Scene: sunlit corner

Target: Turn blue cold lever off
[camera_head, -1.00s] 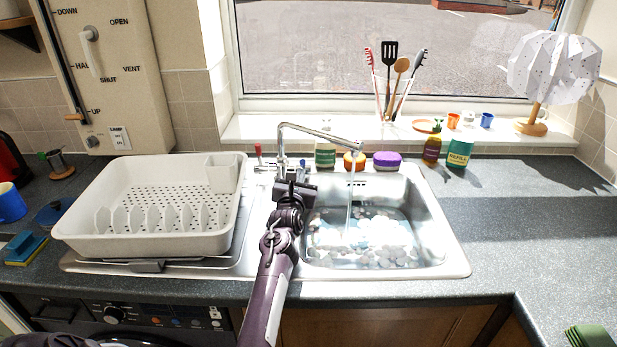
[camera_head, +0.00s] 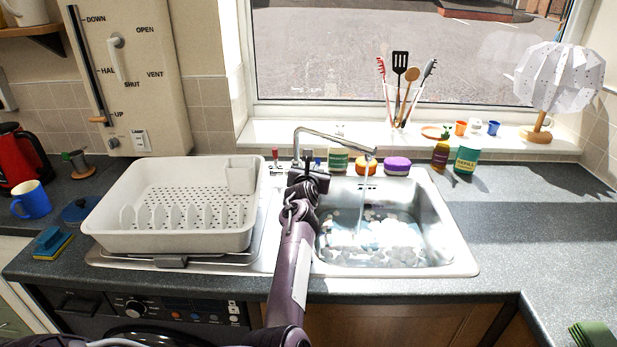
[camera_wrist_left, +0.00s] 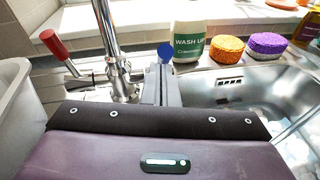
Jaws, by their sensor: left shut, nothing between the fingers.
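The blue cold lever (camera_wrist_left: 165,52) has a round blue knob, seen in the left wrist view just beyond my fingertips; its lower part is hidden. It shows as a small blue spot (camera_head: 317,160) in the head view. My left gripper (camera_wrist_left: 162,80) is shut and empty, close in front of the lever; I cannot tell if they touch. In the head view the gripper (camera_head: 308,174) is beside the tap's base. The chrome tap (camera_head: 330,137) pours water into the sink (camera_head: 462,262). The red lever (camera_wrist_left: 55,45) stands left of the tap. My right gripper is not in view.
A white dish rack (camera_head: 175,240) stands left of my left arm. A wash-up bottle (camera_wrist_left: 188,35), an orange sponge (camera_wrist_left: 227,48) and a purple sponge (camera_wrist_left: 267,44) line the sink's back edge. The right countertop is largely clear.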

